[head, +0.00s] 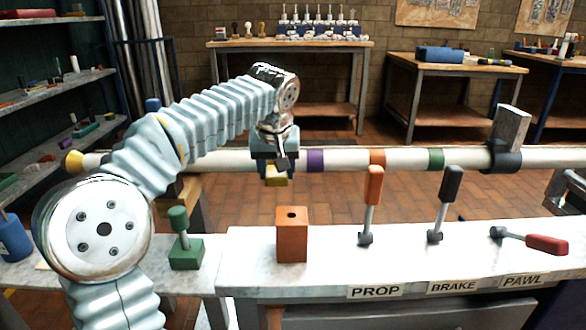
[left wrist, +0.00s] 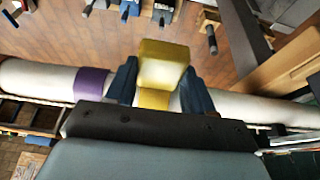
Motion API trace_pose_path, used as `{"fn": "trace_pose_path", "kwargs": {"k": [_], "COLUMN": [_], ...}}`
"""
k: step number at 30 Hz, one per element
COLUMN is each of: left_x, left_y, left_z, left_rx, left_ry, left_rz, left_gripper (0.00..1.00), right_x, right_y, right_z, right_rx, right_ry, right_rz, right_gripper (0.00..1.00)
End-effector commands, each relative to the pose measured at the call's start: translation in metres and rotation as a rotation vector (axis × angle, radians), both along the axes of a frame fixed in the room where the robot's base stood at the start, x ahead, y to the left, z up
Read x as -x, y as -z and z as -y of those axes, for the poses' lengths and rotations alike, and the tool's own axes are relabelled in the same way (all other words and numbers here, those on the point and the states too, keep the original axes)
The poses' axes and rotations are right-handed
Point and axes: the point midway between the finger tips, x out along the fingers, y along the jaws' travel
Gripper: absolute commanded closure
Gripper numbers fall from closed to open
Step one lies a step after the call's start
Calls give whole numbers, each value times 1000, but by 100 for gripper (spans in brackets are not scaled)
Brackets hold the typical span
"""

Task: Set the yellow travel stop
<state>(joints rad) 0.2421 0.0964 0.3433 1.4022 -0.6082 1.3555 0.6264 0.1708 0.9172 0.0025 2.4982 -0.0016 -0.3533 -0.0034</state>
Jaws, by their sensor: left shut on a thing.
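My left gripper (head: 277,172) is shut on the yellow travel stop (head: 277,178), which shows as a small yellow piece under the fingers, against the white mast (head: 340,160). In the left wrist view the yellow block (left wrist: 163,65) sits between the two dark fingers (left wrist: 160,85), with more yellow below it over the mast (left wrist: 40,80). The gripper hides where stop and mast meet. The mast lies level, with a purple band (head: 315,161) just right of the gripper, then orange (head: 377,158) and green (head: 436,158) bands. My right gripper is not in view.
On the bench (head: 345,270), the orange PROP lever (head: 372,190) and black BRAKE lever (head: 449,188) stand nearly upright; the red PAWL lever (head: 545,244) lies over right. An orange holed block (head: 292,240) and green plunger block (head: 186,250) stand left. A dark collar (head: 503,160) encircles the mast.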

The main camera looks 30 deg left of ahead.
Motion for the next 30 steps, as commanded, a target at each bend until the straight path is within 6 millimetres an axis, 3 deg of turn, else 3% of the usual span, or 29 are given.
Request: {"fn": "trace_pose_path", "kwargs": {"k": [3,7,19,20,24,30], "left_x": [17,29,35,35,35,34], "left_y": [-1,-1,0,0,0,0], "left_z": [-28,-48,-57,-57,-57,-56], "left_rx": [-2,-2,-3,-4,-3,-1], "left_ry": [-7,-5,-5,-5,-5,-3], "left_rz": [1,0,-1,-1,-1,0], "left_gripper": [100,100,100,43,21,21], "right_x": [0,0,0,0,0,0], "right_y": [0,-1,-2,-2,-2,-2], "right_z": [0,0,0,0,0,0], "right_rx": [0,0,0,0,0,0], "right_ry": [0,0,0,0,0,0], "right_rz": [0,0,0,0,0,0], "right_gripper": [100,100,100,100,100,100]}}
